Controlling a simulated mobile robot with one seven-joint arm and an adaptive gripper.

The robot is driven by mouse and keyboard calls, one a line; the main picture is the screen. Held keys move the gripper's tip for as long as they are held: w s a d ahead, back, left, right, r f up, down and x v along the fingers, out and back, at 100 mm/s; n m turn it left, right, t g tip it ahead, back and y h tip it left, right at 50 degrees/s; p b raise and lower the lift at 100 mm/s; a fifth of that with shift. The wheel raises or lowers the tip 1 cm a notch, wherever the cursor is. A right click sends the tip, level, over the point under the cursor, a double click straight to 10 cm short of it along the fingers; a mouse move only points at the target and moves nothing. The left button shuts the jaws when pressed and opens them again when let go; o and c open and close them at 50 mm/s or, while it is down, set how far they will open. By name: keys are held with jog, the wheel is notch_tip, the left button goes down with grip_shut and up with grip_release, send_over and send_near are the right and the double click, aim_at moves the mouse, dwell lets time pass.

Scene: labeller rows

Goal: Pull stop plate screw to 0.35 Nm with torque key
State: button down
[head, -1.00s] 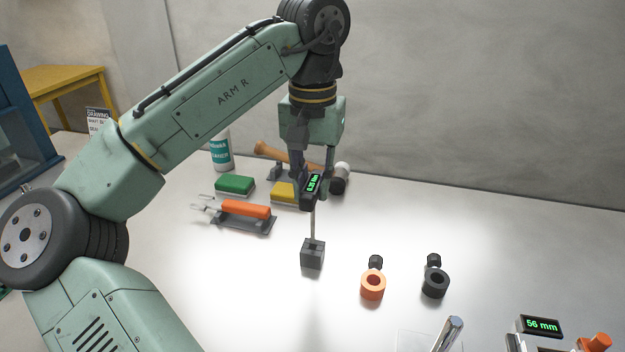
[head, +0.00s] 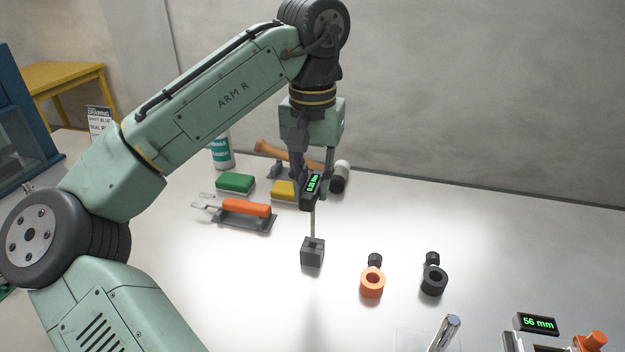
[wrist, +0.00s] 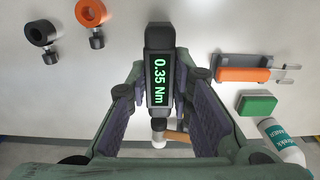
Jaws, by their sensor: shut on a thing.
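The torque key (head: 312,188) is a black tool with a lit green display and a thin shaft. It stands upright in my gripper (head: 313,181), whose fingers are shut on its head from both sides. In the wrist view the key's display (wrist: 159,80) reads 0.35 Nm. The shaft (head: 312,221) runs down to a small dark grey block (head: 312,254) on the table; its tip meets the block's top, and I cannot tell how deep it sits. The key's head hides the shaft in the wrist view. I cannot make out the stop plate screw.
Orange (head: 372,283) and black (head: 434,282) ring-ended parts lie right of the block. A device showing 56 mm (head: 537,323) and a metal handle (head: 444,333) are at front right.

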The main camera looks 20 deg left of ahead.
jog(key=b, duration=0.2)
send_over(313, 235)
jog(key=shift+w+a+f, duration=0.1)
jog(key=shift+w+f, duration=0.05)
jog(key=shift+f, duration=2.05)
jog(key=c, duration=1.3)
grip_release()
jog(key=shift+c, duration=0.2)
notch_tip(313, 235, up, 12)
